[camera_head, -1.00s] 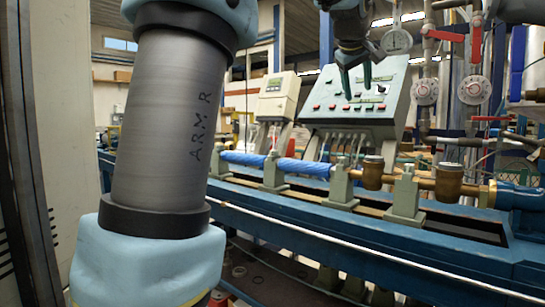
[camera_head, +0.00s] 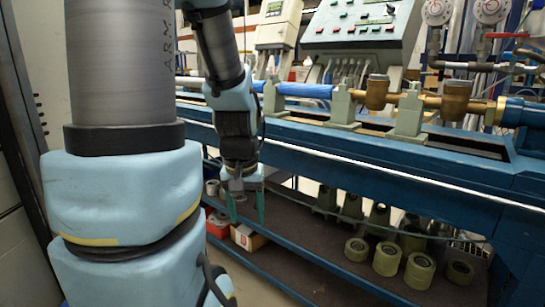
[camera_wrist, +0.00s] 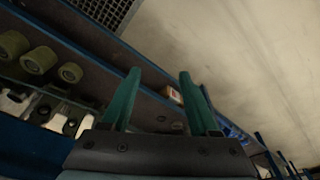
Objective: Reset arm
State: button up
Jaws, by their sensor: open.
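My gripper (camera_head: 246,207) hangs down in front of the blue testbench, at the height of its lower shelf, left of the picture's middle. Its two green fingers are apart with nothing between them. In the wrist view my gripper (camera_wrist: 156,92) shows both green fingers spread and empty. My arm's large grey and light blue links fill the left of the head view.
The blue bench (camera_head: 400,170) carries a pipe line with brass meters (camera_head: 456,100) and a control panel (camera_head: 362,25) behind. Pale floor (camera_wrist: 230,50) is open in front.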

notch_tip(320, 180, up, 18)
jog(key=s+a+p, duration=0.1)
jog(key=s+p, duration=0.1)
jog(key=p, duration=1.7)
jog(key=shift+s+f, duration=0.15)
jog(key=shift+f, duration=0.05)
jog(key=shift+f, duration=0.1)
jog(key=shift+c, duration=0.3)
